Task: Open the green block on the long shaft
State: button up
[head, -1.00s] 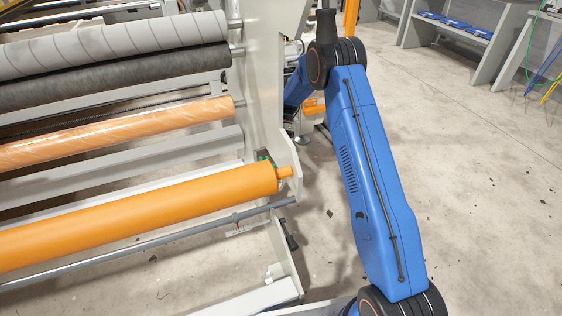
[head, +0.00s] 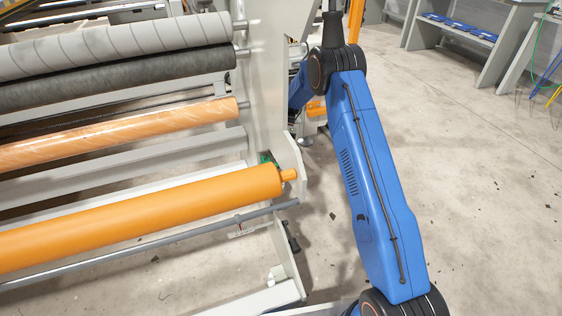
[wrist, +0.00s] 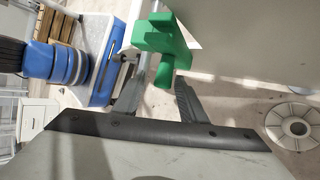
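The green block (wrist: 163,48) shows large in the wrist view, with a stepped body, a stub facing down and a narrow tip at the top. A grey metal shaft (wrist: 143,64) runs just behind its left side. My gripper (wrist: 157,92) is open, its two black fingers apart to the lower left and lower right of the block. The block's stub is near the gap between the fingertips; I cannot tell whether they touch it. In the head view only a small bit of the green block (head: 266,158) shows at the side plate, and my gripper is hidden.
The pale side plate (head: 268,90) of the gantry stands beside my blue arm. An orange roller (head: 140,215) and several other rollers lie to its left. A grey bar (head: 150,245) runs below the orange roller. The concrete floor on the right is open.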

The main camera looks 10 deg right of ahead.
jog(key=shift+r, duration=0.1)
jog(key=v, duration=1.7)
jog(key=shift+w, duration=0.2)
jog(key=shift+d, duration=0.1)
